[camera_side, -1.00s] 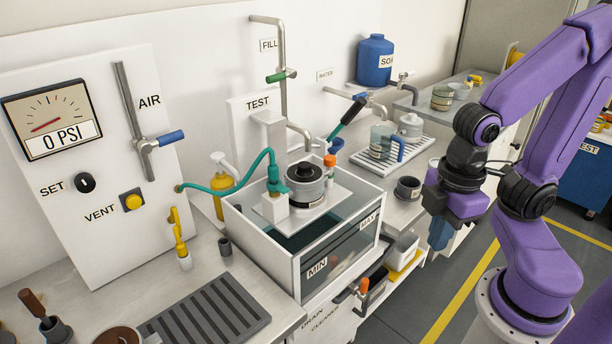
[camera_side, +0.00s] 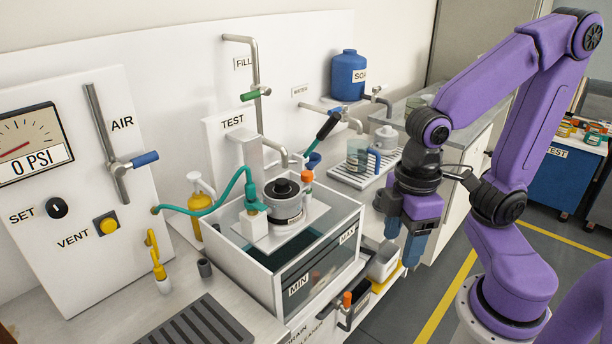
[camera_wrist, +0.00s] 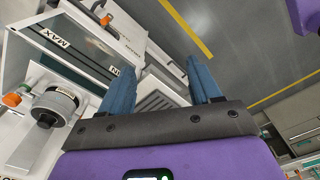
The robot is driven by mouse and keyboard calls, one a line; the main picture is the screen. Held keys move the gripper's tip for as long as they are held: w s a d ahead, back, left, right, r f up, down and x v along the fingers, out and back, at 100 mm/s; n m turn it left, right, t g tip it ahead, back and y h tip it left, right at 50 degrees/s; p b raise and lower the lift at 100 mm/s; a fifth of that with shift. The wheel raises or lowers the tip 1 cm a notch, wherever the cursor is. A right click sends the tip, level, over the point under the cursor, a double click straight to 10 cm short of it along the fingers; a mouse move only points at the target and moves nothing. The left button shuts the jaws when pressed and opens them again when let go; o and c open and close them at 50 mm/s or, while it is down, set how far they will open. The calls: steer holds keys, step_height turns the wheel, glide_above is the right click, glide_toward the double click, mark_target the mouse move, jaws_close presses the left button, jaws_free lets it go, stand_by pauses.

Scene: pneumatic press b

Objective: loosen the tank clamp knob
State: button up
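The glass-walled tank (camera_side: 322,262) stands mid-bench, with a grey round fixture (camera_side: 283,208) on its top plate. A black knob (camera_side: 281,187) tops the fixture, and a small orange knob (camera_side: 307,177) stands behind it at the tank's rim. I cannot tell which is the clamp knob. In the wrist view the fixture (camera_wrist: 58,103) and orange knob (camera_wrist: 12,100) lie at far left. My gripper (camera_side: 403,243) hangs to the right of the tank, clear of both knobs. Its two blue fingers are apart and empty, also in the wrist view (camera_wrist: 161,75).
A teal hose (camera_side: 215,208) runs to a fitting on the tank's top. The floor on the right is clear.

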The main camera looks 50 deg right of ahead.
steer(key=w+a+r+m, duration=0.1)
steer(key=w+r+m, duration=0.1)
steer(key=w+m, duration=0.3)
steer(key=w+a+r+m, duration=0.1)
steer(key=w+r+m, duration=0.1)
steer(key=w, duration=0.6)
step_height(320, 180, up, 3)
steer(key=m, duration=1.7)
glide_above(307, 173)
step_height(307, 173, down, 17)
steer(key=shift+f, duration=0.1)
steer(key=c, duration=1)
